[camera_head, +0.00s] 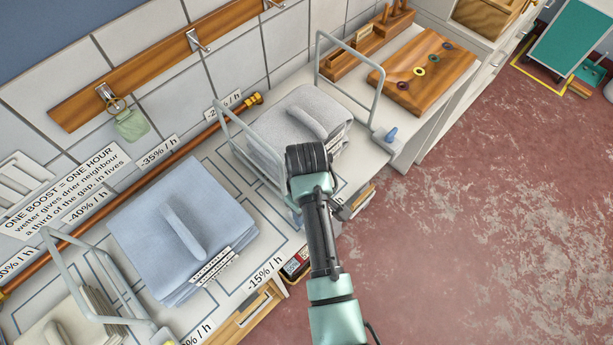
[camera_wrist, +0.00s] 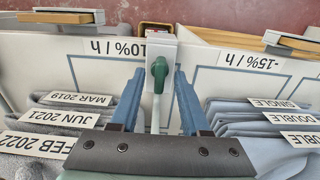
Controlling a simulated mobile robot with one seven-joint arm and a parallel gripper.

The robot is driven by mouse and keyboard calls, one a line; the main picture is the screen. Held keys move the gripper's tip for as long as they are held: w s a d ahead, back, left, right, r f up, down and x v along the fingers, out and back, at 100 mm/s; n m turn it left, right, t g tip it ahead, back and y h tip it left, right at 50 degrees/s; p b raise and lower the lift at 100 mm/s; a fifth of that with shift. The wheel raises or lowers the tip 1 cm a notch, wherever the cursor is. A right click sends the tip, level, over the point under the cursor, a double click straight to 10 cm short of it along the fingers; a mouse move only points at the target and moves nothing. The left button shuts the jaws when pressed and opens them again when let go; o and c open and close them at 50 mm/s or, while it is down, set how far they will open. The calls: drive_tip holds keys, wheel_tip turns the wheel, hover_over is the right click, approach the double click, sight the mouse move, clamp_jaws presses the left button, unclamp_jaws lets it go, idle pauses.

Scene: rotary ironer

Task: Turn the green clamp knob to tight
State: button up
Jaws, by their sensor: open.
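The green clamp knob (camera_wrist: 160,72) shows in the wrist view, on the front of a pale clamp block (camera_wrist: 161,49). Its narrow handle runs roughly up and down in that picture. My gripper (camera_wrist: 159,77) is open, with one blue finger on each side of the knob. A gap shows between each finger and the knob; I see no contact. In the head view my dark wrist (camera_head: 308,160) hides the fingers and the green knob.
Folded blue cloth (camera_head: 183,230) lies left of my arm and folded grey cloth (camera_head: 300,125) behind it. Wire frames (camera_head: 347,80) rise over the stacks. A blue knob (camera_head: 391,134) stands to the right. Red floor (camera_head: 480,200) is open at right.

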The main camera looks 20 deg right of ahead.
drive_tip(key=shift+f, duration=0.15)
clamp_jaws()
